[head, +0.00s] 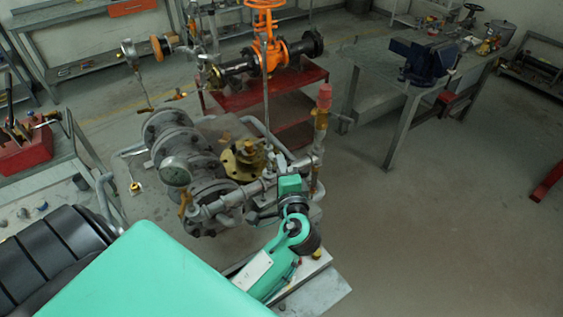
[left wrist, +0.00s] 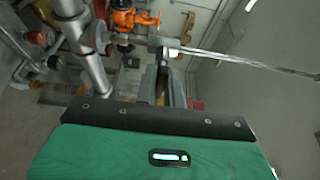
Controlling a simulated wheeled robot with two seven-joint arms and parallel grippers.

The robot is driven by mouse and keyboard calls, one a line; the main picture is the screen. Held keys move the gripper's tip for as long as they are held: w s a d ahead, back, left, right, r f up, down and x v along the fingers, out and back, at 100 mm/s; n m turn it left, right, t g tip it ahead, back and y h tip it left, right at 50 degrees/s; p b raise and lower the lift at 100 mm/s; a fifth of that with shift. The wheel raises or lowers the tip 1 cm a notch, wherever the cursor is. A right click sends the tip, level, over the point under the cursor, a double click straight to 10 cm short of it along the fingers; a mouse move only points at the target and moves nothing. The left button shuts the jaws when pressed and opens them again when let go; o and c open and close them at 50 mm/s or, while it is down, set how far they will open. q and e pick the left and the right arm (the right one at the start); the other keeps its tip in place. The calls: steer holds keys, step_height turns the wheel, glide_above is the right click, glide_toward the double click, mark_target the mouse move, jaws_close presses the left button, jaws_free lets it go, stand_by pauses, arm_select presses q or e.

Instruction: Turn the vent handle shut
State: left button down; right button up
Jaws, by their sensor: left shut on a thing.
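My left gripper (head: 272,193) reaches in from the bottom of the head view to the small pipework in front of the flanged grey valve body. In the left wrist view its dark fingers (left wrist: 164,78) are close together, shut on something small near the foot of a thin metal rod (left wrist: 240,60). The vent handle is not clearly visible; the fingers and green hand cover that spot, so I cannot tell its angle. The rod also stands upright in the head view (head: 266,105). My right gripper is not in view.
An orange valve (head: 268,56) stands farther back, and a workbench with a blue vise (head: 423,62) is at right. Open floor lies right.

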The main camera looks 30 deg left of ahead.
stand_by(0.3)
arm_select(q)
steer(key=c, duration=1.5)
jaws_free()
steer(key=b+v, duration=0.6)
steer(key=v, duration=0.8)
steer(key=shift+w+a, duration=0.1)
